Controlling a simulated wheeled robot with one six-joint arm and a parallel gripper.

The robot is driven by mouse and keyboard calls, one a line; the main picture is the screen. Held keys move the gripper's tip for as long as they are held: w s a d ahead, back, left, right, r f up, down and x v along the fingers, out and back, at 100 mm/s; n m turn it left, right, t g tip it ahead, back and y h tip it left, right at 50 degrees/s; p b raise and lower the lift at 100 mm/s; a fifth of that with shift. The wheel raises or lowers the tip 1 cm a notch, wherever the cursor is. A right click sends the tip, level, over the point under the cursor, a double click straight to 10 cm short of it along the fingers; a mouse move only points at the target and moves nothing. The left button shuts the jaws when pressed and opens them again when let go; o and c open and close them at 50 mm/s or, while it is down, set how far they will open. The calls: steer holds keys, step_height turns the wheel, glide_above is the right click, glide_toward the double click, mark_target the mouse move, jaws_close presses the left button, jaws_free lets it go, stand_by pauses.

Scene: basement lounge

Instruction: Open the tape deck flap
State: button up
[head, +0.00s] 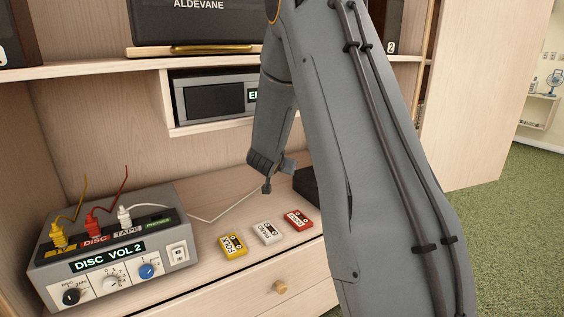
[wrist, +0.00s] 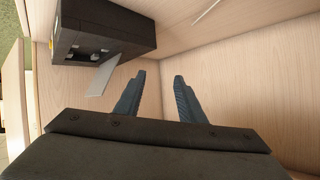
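The likely tape deck (head: 215,98) is a silver-fronted unit in a shelf cubby in the head view. Its dark front flap (head: 213,99) looks closed, and a lit display beside it is partly hidden by my arm. My gripper (head: 267,186) is below and right of the unit, apart from it, low over the cabinet top. In the wrist view my gripper (wrist: 157,85) is open, its two fingers apart with nothing between them. A black box (wrist: 105,28) with small openings and a pale plate (wrist: 103,76) sits beyond the left finger; I cannot tell which unit it is.
A grey switch box (head: 115,245) with yellow, red and white plugs stands at left. A black box (head: 306,185) is partly behind my arm. A thin pale cable (head: 225,212) crosses the top.

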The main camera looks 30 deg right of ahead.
steer(key=shift+s+a, duration=0.1)
steer(key=shift+a, duration=0.15)
stand_by(0.3)
